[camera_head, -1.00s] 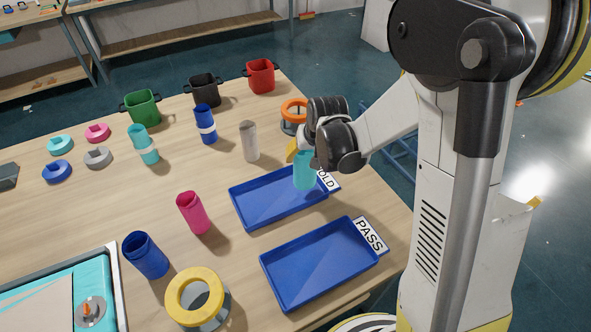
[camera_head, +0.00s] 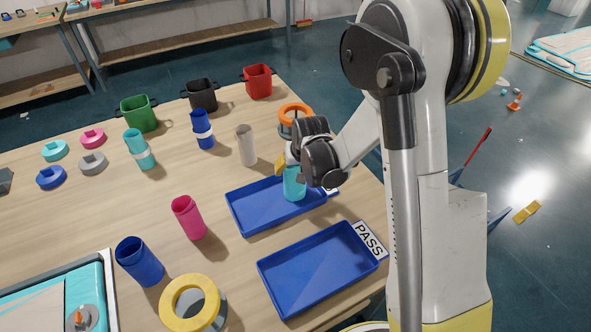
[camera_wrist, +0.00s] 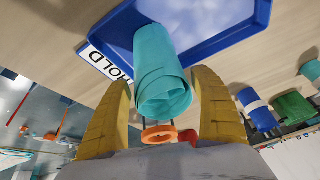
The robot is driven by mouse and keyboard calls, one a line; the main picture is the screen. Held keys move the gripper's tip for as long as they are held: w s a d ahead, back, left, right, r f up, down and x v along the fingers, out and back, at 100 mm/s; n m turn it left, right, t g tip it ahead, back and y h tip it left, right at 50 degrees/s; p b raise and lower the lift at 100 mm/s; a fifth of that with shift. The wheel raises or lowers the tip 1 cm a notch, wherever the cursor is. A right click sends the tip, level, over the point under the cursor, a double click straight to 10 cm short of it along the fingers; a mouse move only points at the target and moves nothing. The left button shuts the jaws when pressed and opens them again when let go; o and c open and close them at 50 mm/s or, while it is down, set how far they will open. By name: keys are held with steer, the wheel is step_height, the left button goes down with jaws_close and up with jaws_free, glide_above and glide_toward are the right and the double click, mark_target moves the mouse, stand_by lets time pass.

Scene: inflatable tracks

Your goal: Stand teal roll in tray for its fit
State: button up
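The teal roll (camera_head: 294,184) stands about upright in the blue tray by the HOLD label (camera_head: 240,217), toward its right end. In the wrist view the roll (camera_wrist: 162,70) lies between and beyond my two yellow fingertips, with the HOLD label (camera_wrist: 103,64) beside it. My gripper (camera_head: 291,166) is around the roll's top, fingers spread, with small gaps showing at both sides in the wrist view. Whether the roll's base rests flat on the tray floor is hard to see.
The PASS tray (camera_head: 318,268) is empty at the front. A grey roll (camera_head: 246,146), pink roll (camera_head: 188,217), blue rolls (camera_head: 139,261) and a yellow ring (camera_head: 190,301) stand around. An orange ring (camera_head: 294,112) is behind my gripper. Green, black and red bins (camera_head: 258,82) line the back.

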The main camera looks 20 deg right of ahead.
steer(key=o, duration=0.3)
steer(key=shift+o, duration=0.2)
steer(key=shift+r, duration=0.15)
steer(key=s+f+p+v, duration=0.1)
steer(key=s+p+v, duration=0.1)
steer(key=v, duration=1)
steer(key=s+f+p+v, duration=0.1)
steer(key=s+v, duration=0.1)
steer(key=v, duration=1)
steer(key=s+r+n+t, duration=0.1)
steer(key=s+r+t, duration=0.1)
steer(key=s, duration=0.9)
steer(key=shift+s+a+r+n, duration=0.2)
steer(key=shift+r+n, duration=0.2)
steer(key=shift+r, duration=0.5)
